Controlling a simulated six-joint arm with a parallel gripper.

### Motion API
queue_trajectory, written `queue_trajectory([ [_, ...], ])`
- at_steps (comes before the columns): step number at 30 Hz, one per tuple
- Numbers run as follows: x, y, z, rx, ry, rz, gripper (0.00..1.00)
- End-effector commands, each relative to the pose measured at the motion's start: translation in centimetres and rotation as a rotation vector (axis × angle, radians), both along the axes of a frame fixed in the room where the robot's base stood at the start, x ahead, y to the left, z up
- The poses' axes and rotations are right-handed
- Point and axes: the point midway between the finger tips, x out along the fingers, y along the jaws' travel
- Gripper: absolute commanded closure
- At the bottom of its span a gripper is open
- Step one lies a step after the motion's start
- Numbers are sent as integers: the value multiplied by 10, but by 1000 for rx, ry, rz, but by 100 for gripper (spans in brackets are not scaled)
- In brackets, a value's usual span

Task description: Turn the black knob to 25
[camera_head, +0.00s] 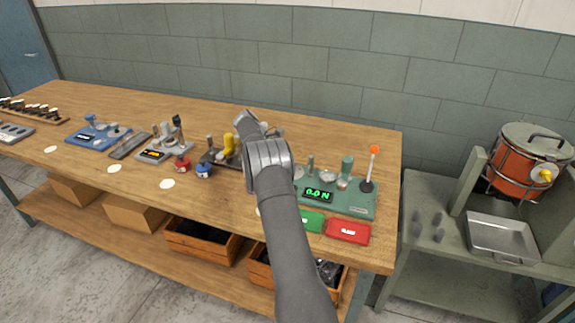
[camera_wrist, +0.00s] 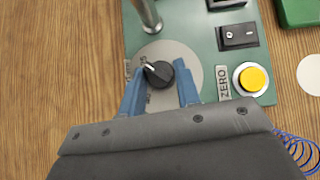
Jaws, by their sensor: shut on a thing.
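The black knob (camera_wrist: 161,76) sits on a round grey dial plate (camera_wrist: 190,62) on a green panel (camera_wrist: 191,18) in the wrist view. Its white pointer line points to the upper left. Small dial markings show near it, but most are too small or covered to read. My gripper's blue fingers (camera_wrist: 161,80) stand on either side of the knob, shut on it. In the head view my arm hides the knob and fingers. The green device (camera_head: 353,207) there shows 0.0 N on its display (camera_head: 318,195).
Beside the knob are a black rocker switch (camera_wrist: 238,36), a yellow button (camera_wrist: 253,79) by a ZERO label and a metal post (camera_wrist: 149,14).

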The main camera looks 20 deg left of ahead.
Motion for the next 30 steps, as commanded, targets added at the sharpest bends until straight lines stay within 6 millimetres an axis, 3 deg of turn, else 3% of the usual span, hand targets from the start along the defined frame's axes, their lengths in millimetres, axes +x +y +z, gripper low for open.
queue_trajectory([
  [23,1,-1,-1,-1,2,-91,93],
  [24,1,-1,-1,-1,2,-91,62],
  [26,1,-1,-1,-1,2,-91,50],
  [30,1,0,-1,-1,1,-91,48],
])
